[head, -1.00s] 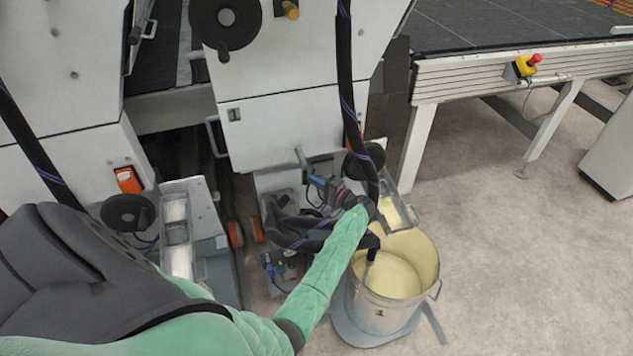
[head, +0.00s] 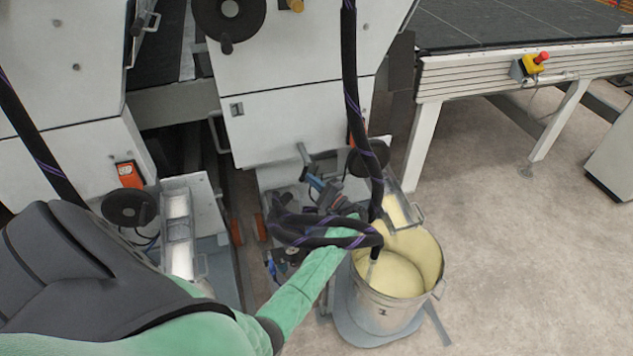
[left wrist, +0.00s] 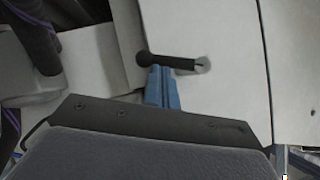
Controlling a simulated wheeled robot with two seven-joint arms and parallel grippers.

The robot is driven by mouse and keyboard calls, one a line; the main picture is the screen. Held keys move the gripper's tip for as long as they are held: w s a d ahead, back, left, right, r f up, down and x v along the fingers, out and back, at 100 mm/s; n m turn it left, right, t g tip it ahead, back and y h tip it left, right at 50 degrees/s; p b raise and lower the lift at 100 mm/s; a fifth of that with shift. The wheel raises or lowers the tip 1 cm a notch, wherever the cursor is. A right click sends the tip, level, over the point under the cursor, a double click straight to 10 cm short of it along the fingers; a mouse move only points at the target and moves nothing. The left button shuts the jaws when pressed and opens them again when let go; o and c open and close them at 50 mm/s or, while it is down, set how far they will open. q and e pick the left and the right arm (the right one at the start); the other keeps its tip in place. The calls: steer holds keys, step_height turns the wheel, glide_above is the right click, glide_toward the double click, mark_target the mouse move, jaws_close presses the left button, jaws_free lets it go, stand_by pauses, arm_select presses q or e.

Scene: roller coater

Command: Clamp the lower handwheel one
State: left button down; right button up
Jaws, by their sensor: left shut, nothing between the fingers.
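A black lower handwheel (head: 372,158) is on the right machine unit, partly hidden by a hanging hose. A short dark lever (head: 304,154) stands to its left. In the left wrist view a black lever (left wrist: 175,62) with a rounded end lies across a pale panel. My left gripper (head: 314,181) is low at the right unit, just below the short lever and partly hidden by looped hoses. Its blue fingers (left wrist: 163,72) are shut and empty, with their tips close below the black lever; whether they touch it I cannot tell. My right gripper is out of view.
A metal bucket of cream-coloured liquid (head: 437,285) stands right of my arm. Looped black hoses (head: 290,225) crowd the gripper. Another lower handwheel (head: 130,207) is on the left unit, and an upper one (head: 228,18) is above. Open floor lies to the right.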

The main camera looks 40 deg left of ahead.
mark_target(301, 181)
arm_select(q)
steer(key=s+a+m+b, duration=0.1)
steer(key=s+a+r+m+t+y+b, duration=0.1)
steer(key=s+m, duration=0.1)
steer(key=shift+s+a+t+b, duration=0.2)
steer(key=shift+a+t+b, duration=0.1)
steer(key=shift+a, duration=0.1)
steer(key=shift+s+a+r+m+t+y, duration=0.2)
steer(key=shift+m+t, duration=0.25)
steer(key=shift+m, duration=0.25)
steer(key=shift+s+a+r+m+t+y, duration=0.1)
steer(key=shift+s+r+m+t+y, duration=0.1)
steer(key=shift+m+t, duration=0.35)
steer(key=shift+s+a+r+m+t+y, duration=0.1)
steer(key=shift+s+a+r+m+t, duration=0.15)
steer(key=shift+m, duration=0.6)
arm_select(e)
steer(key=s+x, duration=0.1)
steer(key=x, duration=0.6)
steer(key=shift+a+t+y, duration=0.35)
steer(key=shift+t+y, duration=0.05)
arm_select(q)
steer(key=shift+w+d, duration=0.1)
